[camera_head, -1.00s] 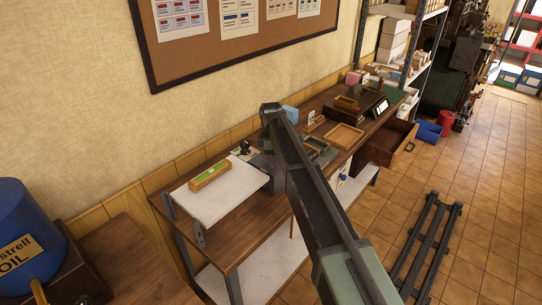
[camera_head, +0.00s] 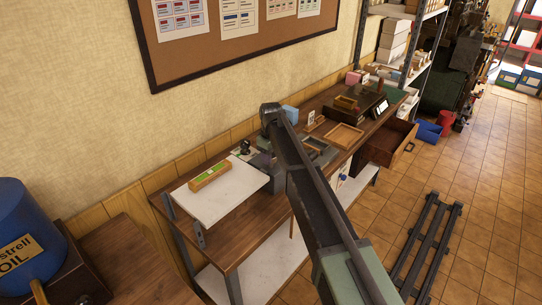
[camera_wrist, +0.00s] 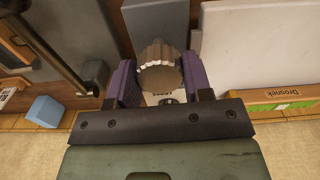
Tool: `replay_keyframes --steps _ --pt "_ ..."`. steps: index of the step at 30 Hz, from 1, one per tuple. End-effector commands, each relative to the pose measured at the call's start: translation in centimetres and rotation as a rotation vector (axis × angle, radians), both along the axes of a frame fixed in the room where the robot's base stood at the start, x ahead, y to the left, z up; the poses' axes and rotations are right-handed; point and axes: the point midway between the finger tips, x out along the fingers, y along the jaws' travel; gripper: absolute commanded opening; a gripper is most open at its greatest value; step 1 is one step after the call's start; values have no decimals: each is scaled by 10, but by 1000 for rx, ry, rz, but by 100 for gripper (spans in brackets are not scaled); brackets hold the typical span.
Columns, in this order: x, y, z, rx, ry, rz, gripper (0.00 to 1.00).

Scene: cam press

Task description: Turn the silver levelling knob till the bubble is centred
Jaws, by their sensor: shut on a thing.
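The silver knob (camera_wrist: 160,72), round with a ridged rim, sits between the two purple fingers of my gripper (camera_wrist: 157,85) in the wrist view. The gripper is shut on it. In the head view my gripper (camera_head: 262,160) is at the right edge of a white plate (camera_head: 228,198), and the knob cannot be made out there. A wooden spirit level (camera_head: 209,177) with a green top lies on the plate. Its side also shows in the wrist view (camera_wrist: 275,107).
A blue block (camera_wrist: 45,111) lies left of my gripper in the wrist view. A wooden tray (camera_head: 344,137) and an open drawer (camera_head: 390,146) are further along the bench.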

Motion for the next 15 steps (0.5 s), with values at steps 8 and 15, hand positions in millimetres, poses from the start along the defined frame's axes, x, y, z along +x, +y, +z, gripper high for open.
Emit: replay_keyframes --steps 8,15 --pt "0 0 0 0 0 -38 22" --pt "0 0 0 0 0 -38 22"
